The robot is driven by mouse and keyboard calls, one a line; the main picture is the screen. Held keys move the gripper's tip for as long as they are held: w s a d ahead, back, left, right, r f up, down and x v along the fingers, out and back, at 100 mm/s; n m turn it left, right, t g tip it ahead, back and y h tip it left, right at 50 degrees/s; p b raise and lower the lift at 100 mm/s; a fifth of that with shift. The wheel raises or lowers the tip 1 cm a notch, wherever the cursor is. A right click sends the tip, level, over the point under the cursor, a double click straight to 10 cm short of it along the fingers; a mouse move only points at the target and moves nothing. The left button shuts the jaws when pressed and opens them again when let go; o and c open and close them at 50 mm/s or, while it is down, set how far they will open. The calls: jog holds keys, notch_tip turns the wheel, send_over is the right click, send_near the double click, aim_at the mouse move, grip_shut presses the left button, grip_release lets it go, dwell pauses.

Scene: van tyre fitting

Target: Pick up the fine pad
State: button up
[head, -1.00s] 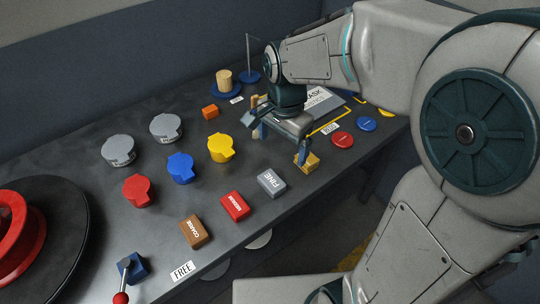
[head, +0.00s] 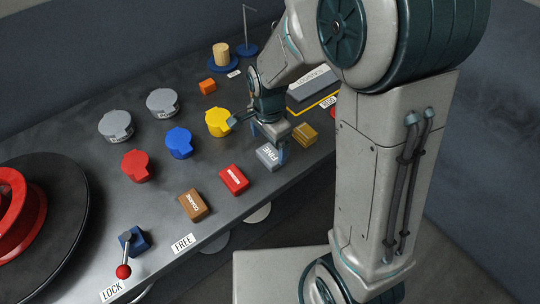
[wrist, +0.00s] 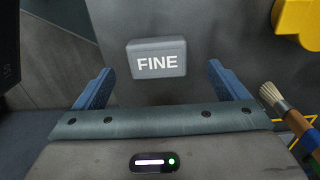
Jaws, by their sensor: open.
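The fine pad is a grey block with "FINE" on top. It lies on the dark bench in the head view (head: 268,157), to the right of the red block. It also shows in the wrist view (wrist: 156,59), ahead of my fingers and roughly centred between them. My gripper (head: 258,142) is open and empty, over the bench right by the fine pad. Its two blue fingers also show in the wrist view (wrist: 162,85), one on each side. I cannot tell the exact height of the fingertips.
A red block (head: 233,180) and a brown block (head: 194,204) lie to the left of the pad. A tan block (head: 304,134) is close on its right. A yellow lidded pot (head: 218,122) stands behind the gripper. A brush (wrist: 278,103) shows at right in the wrist view.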

aim_at(270, 153)
jog(key=shift+d+f, duration=0.15)
jog(key=shift+f, duration=1.8)
jog(key=c, duration=1)
jog(key=shift+c, duration=0.2)
jog(key=shift+r, duration=0.2)
jog(key=shift+r, duration=0.25)
notch_tip(270, 153, up, 4)
jog(key=shift+d+f, duration=0.15)
jog(key=s+d+r, duration=0.2)
jog(key=d+r, duration=0.4)
jog(key=d, duration=0.5)
jog(key=shift+s+r+b, duration=0.3)
jog(key=shift+b, duration=0.1)
jog(key=shift+d, duration=0.1)
